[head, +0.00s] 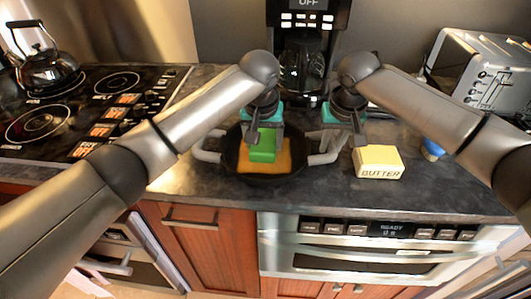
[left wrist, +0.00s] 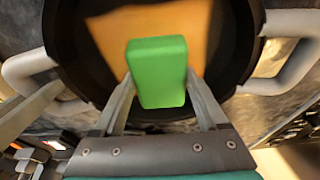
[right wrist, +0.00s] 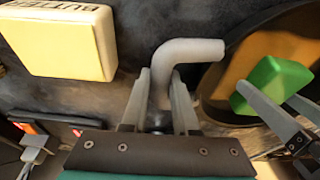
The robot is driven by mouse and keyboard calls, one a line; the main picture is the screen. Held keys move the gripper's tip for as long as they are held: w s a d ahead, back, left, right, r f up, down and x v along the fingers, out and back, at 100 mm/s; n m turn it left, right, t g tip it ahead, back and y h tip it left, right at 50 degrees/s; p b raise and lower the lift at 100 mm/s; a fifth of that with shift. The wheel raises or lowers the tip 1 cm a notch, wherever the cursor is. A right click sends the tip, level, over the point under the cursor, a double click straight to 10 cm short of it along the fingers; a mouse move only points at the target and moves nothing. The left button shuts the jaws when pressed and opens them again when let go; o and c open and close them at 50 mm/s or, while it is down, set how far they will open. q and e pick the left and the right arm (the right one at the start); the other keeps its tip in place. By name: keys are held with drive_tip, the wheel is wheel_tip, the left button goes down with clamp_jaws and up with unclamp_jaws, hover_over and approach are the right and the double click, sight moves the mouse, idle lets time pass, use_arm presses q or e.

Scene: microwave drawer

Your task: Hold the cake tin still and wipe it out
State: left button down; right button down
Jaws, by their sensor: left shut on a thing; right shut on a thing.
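The cake tin (head: 240,172) is a round black pan with two grey handles on the counter. An orange-brown patch (head: 281,158) covers part of its inside floor. My left gripper (head: 262,142) is shut on a green block-shaped sponge (left wrist: 160,72), held inside the tin over the orange patch; whether it touches the floor I cannot tell. My right gripper (right wrist: 160,85) is shut on the tin's right handle (right wrist: 190,50). The left handle (head: 207,147) is free.
A yellow butter box (head: 378,162) stands just right of the tin. A coffee maker (head: 306,50) is behind, a toaster (head: 487,70) at the back right, and a stove with a kettle (head: 45,68) at the left. The counter's front edge is close to the tin.

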sight(274, 149)
use_arm(q)
drive_tip(key=shift+s+a+f, duration=0.1)
drive_tip(key=shift+s+a, duration=0.05)
drive_tip(key=shift+a, duration=0.9)
drive_tip(key=shift+d, duration=2.5)
drive_tip(key=shift+w, duration=0.2)
drive_tip(key=shift+s+a+r, duration=0.1)
drive_tip(key=shift+r, duration=0.35)
drive_tip(key=shift+s, duration=1.3)
drive_tip(key=shift+f, duration=0.4)
